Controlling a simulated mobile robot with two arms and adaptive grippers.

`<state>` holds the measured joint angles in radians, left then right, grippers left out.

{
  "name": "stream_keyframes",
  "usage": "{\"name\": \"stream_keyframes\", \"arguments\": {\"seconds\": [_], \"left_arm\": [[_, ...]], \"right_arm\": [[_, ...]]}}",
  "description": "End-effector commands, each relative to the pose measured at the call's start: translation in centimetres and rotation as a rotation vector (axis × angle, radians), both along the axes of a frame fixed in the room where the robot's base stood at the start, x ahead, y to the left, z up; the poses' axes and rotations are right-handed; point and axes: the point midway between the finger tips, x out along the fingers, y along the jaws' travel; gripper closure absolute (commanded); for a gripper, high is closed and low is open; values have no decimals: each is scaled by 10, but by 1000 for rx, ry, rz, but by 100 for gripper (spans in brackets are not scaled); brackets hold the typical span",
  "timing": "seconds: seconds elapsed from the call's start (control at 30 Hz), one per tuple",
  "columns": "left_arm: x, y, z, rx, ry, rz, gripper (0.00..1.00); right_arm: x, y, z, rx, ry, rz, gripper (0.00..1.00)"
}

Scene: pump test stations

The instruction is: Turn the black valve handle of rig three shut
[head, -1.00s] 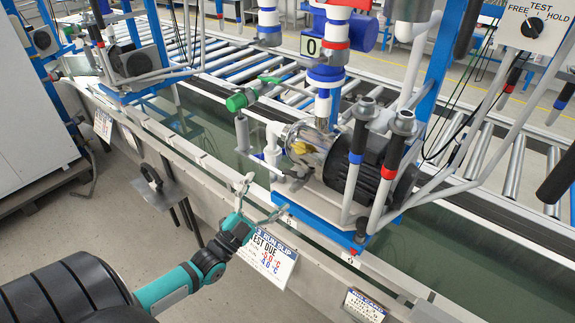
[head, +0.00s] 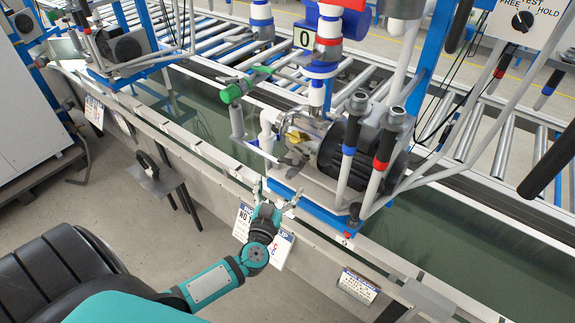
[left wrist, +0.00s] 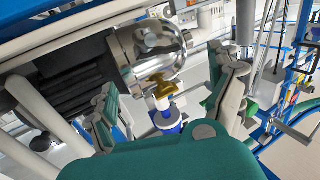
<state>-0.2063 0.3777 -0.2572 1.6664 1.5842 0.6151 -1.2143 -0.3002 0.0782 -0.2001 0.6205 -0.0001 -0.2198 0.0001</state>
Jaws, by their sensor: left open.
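My left gripper (head: 277,192) is open and empty, at the front edge of the nearest pump rig, in front of its blue base (head: 315,213). In the left wrist view its two fingers (left wrist: 170,105) are spread. Between them, farther off, are a brass-coloured valve part (left wrist: 155,86) and a blue-and-white pipe piece (left wrist: 169,120) below a shiny metal pump housing (left wrist: 148,48). The rig has a black motor (head: 343,150) and a green valve handle (head: 236,90). My right gripper is not in view.
Two upright hoses with blue and red bands (head: 384,150) stand at the rig's right. A water trough (head: 440,240) runs under the rigs. A hanging sign (head: 272,245) is behind my left wrist. A stand with a black loop (head: 148,165) is to the left. Floor there is free.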

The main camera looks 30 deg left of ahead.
Motion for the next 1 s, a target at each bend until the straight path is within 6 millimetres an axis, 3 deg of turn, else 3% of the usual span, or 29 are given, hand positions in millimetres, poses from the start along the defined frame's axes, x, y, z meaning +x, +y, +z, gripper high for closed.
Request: {"name": "stream_keyframes", "arguments": {"seconds": [0.2,0.4,0.87,1.0], "left_arm": [[46,14,0,2,-3,0,9],[74,23,0,1,-1,0,9],[86,27,0,0,0,0,9],[86,27,0,1,0,0,27]], "right_arm": [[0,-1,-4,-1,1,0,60],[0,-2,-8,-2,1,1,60],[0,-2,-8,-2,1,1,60],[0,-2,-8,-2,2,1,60]]}}
